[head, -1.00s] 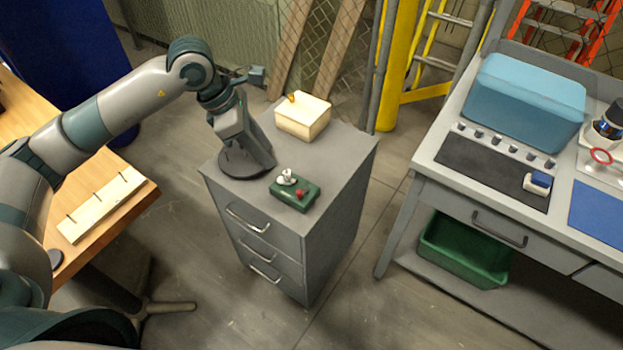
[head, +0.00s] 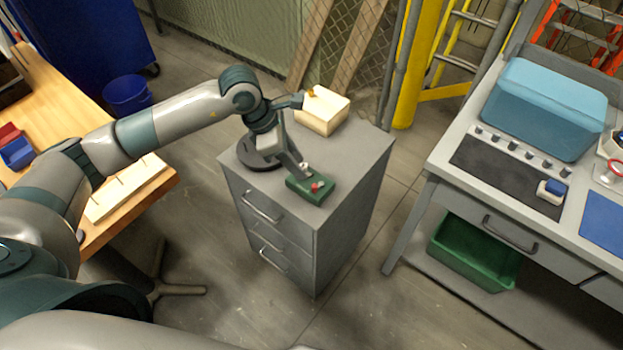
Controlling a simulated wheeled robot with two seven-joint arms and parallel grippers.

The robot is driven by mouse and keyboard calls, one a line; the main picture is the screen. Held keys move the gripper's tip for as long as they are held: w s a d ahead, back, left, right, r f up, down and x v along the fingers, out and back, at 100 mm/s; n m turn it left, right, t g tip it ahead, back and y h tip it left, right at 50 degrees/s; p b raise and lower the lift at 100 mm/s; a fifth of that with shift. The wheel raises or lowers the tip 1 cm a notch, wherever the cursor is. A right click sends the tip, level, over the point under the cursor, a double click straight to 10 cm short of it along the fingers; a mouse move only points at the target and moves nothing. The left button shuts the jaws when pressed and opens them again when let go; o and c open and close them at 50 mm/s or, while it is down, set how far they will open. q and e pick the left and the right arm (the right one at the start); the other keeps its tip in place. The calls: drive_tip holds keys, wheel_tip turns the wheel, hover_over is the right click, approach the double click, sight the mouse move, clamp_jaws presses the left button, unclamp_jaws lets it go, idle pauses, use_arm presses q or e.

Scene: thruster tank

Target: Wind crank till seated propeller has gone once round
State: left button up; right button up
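A small green box (head: 322,193) sits on the grey drawer cabinet at its front. It has a red knob (head: 317,186) on top and a small pale part (head: 304,168), which may be the propeller or the crank; it is too small to tell. My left gripper (head: 300,171) points down at the pale part, right at or just above it, and partly covers it. I cannot tell whether its fingers are open or touch the part. A dark round disc (head: 252,160) lies behind the gripper. My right gripper is out of view.
A cream box (head: 323,116) with a small yellow piece on top stands at the cabinet's (head: 369,158) back. A wooden table (head: 88,108) stands at left. The cabinet's right side is clear.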

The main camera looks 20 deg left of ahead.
sight(314, 186)
use_arm(q)
drive_tip(key=p+x, duration=0.2)
drive_tip(key=x, duration=0.6)
drive_tip(key=shift+d+f, duration=0.1)
drive_tip(key=shift+f, duration=0.15)
drive_tip(key=shift+d+f, duration=0.2)
drive_tip(key=shift+f, duration=0.55)
clamp_jaws()
